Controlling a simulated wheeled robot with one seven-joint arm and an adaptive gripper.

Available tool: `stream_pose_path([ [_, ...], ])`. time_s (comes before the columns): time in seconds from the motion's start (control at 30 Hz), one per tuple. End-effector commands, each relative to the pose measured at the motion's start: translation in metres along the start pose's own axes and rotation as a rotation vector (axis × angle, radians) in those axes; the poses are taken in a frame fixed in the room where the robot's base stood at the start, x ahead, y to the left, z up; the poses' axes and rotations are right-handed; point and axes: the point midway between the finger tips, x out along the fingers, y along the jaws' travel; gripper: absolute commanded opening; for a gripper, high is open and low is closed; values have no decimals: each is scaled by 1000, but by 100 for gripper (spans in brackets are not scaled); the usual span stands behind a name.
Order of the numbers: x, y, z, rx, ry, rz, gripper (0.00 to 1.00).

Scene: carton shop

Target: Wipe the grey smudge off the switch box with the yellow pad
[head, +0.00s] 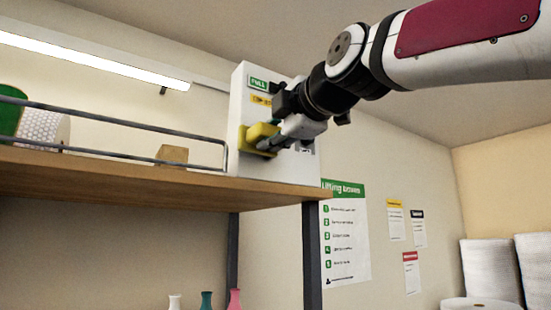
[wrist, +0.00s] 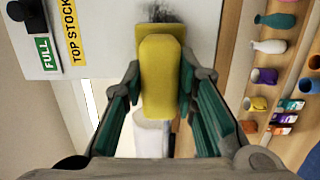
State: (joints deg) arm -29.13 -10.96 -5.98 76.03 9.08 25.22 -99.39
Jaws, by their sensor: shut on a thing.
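The white switch box (head: 236,112) stands upright on the high wooden shelf, with a green FULL label and a yellow label. My gripper (head: 272,141) is in front of its face, shut on the yellow pad (head: 259,131). In the wrist view the pad (wrist: 160,75) sits between the two fingers, its far end at the white box face (wrist: 112,32). The grey smudge (wrist: 159,12) shows on the face just above the pad's end; the pad may cover part of it. I cannot tell whether the pad touches the face. In the head view my gripper and the pad hide that area.
The wooden shelf (head: 130,180) has a grey rail (head: 120,124) along its front. A green container (head: 10,110), a white textured roll (head: 42,129) and a small tan block (head: 173,154) stand behind it. Vases (head: 206,300) stand lower down. Posters (head: 345,240) hang on the wall.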

Motion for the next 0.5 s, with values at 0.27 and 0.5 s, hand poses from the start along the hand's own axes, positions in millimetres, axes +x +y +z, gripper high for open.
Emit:
stream_pose_path([
  [0.27, 5, 0, -1, 0, 0, 0, 4],
  [0.5, 10, 0, -1, 0, 0, 0, 4],
])
